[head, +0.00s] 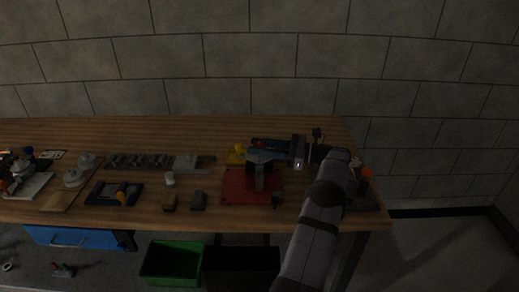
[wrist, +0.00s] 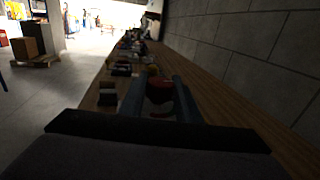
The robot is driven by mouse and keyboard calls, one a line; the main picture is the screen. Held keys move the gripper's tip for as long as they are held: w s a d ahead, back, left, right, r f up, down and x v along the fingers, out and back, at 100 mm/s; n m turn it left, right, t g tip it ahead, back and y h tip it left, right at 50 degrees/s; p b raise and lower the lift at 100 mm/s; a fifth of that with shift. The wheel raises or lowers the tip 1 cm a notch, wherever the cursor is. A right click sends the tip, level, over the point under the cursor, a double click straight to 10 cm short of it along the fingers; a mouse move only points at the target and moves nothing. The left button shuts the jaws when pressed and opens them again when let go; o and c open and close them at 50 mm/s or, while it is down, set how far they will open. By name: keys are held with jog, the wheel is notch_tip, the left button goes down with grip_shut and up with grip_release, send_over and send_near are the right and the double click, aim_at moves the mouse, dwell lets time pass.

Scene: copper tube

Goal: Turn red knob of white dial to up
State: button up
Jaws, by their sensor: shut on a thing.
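My gripper (head: 262,148) reaches in from the right, low over the far part of a red mat (head: 236,184). In the wrist view my gripper's two bluish fingers (wrist: 156,86) stand on either side of a dark, rounded thing with red on it, which I take as the red knob (wrist: 160,83). The fingers are shut on it. In the head view a small red spot shows at the fingertips, too small to tell its shape. The dial's white face and the knob's pointing direction cannot be made out; the gripper and shadow hide them.
A grey block stands on the red mat beneath the gripper. A yellow thing (head: 239,149) is just left of it. Several dark tools and parts line the wooden table (head: 150,129) to the left. A green bin (head: 173,262) stands below the front edge. A block wall rises behind.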

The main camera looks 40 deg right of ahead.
aim_at(260, 144)
jog(key=shift+f+y, duration=0.1)
jog(key=shift+y, duration=0.3)
dwell(0.4)
jog(key=o, duration=1.1)
jog(key=shift+r+n, duration=0.2)
jog(key=shift+n, duration=0.1)
notch_tip(260, 144, up, 10)
jog(key=shift+f+b, duration=0.15)
jog(key=shift+b, duration=0.15)
